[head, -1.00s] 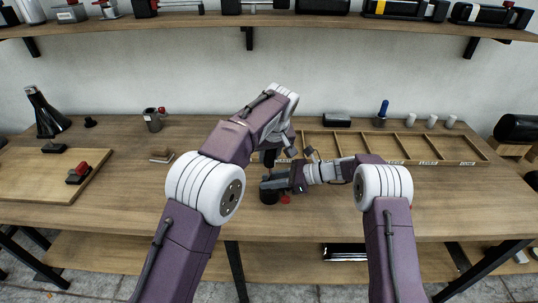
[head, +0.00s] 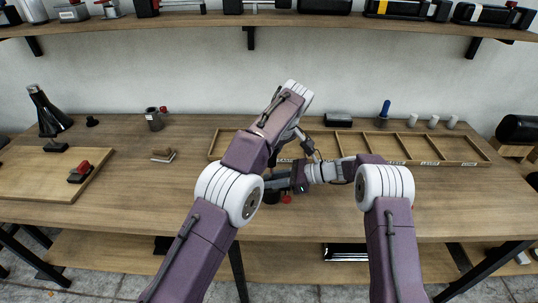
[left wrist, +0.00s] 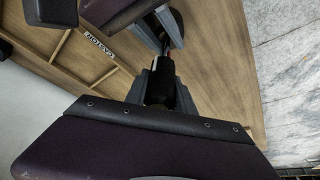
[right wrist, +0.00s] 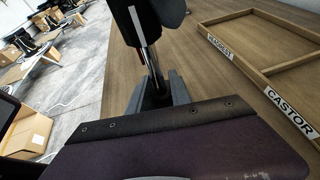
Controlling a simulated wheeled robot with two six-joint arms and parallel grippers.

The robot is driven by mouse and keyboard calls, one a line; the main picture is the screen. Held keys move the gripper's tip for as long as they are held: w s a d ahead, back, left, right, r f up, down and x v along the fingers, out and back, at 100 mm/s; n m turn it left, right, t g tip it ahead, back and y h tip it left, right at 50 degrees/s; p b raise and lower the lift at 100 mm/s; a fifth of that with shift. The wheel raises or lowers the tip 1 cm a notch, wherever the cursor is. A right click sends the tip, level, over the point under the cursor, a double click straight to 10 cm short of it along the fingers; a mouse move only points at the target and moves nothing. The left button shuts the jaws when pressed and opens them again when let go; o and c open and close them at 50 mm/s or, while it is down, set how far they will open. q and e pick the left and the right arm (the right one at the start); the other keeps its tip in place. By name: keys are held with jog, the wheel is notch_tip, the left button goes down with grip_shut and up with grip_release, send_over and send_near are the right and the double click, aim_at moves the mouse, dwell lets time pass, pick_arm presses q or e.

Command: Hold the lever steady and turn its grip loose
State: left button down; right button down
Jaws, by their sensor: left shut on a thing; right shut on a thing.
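My left gripper (left wrist: 160,88) is shut on a black cylindrical piece, the lever's grip (left wrist: 160,72), in the left wrist view. My right gripper (right wrist: 156,92) is shut on the lever, whose shiny metal rod (right wrist: 149,58) rises from between its fingers in the right wrist view. In the head view my right gripper (head: 276,183) reaches in from the right, close to a dark round base (head: 271,197). My left forearm covers the left gripper and most of the lever there. The two grippers are close together.
A wooden compartment tray (head: 456,150) with labels lies behind and right of the grippers. A small red part (head: 287,199) sits close to the right gripper. A wooden board (head: 40,180) with a red-topped tool (head: 80,172) lies at left. The table's left middle is mostly clear.

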pick_arm(q)
jog(key=shift+r, duration=0.1)
jog(key=c, duration=1.1)
grip_release()
jog(key=shift+o, duration=0.2)
